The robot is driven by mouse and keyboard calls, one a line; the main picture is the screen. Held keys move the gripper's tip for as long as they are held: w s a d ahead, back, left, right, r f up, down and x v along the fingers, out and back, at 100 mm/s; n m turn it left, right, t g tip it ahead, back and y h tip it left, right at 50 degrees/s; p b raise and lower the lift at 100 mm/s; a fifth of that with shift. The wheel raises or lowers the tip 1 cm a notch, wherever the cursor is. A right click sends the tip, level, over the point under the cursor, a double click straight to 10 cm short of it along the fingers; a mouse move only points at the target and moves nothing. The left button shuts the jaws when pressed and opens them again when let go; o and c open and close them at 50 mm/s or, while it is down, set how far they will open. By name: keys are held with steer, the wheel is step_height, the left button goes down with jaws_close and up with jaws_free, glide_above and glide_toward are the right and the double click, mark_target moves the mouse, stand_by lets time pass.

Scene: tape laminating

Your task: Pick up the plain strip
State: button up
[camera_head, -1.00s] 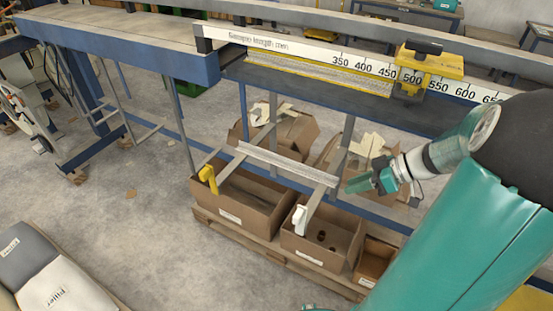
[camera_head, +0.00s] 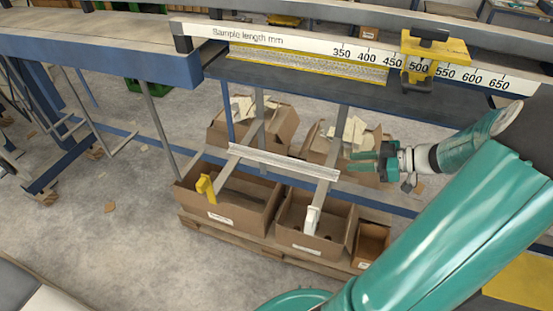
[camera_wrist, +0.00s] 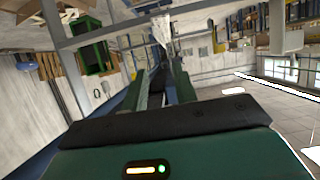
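A pale, plain-looking strip (camera_head: 270,161) lies across two support arms above the cardboard boxes in the head view. A second strip, yellow-edged and speckled (camera_head: 305,65), lies along the ruler on the bench. My gripper (camera_head: 356,161) is just right of the pale strip's right end, apart from it, with its fingers pointing left. Its two teal fingers are spread with nothing between them. The wrist view also shows the two fingers (camera_wrist: 161,88) apart. I cannot clearly make out the pale strip in the wrist view.
The bench has a length scale (camera_head: 320,50) and a yellow stop (camera_head: 434,55) near 500. A yellow clip (camera_head: 206,186) and a white clip (camera_head: 312,219) sit at the support arms' front ends. Open boxes (camera_head: 225,213) stand below on a pallet. Floor at left is mostly clear.

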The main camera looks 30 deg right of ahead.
glide_toward(310, 164)
steer(key=x, duration=0.4)
steer(key=shift+w+a, duration=0.2)
steer(key=shift+w, duration=0.1)
steer(key=x, duration=0.4)
steer(key=shift+w+a+f, duration=0.1)
steer(key=shift+w+f, duration=0.05)
steer(key=shift+w, duration=0.15)
steer(key=shift+c, duration=0.5)
jaws_close()
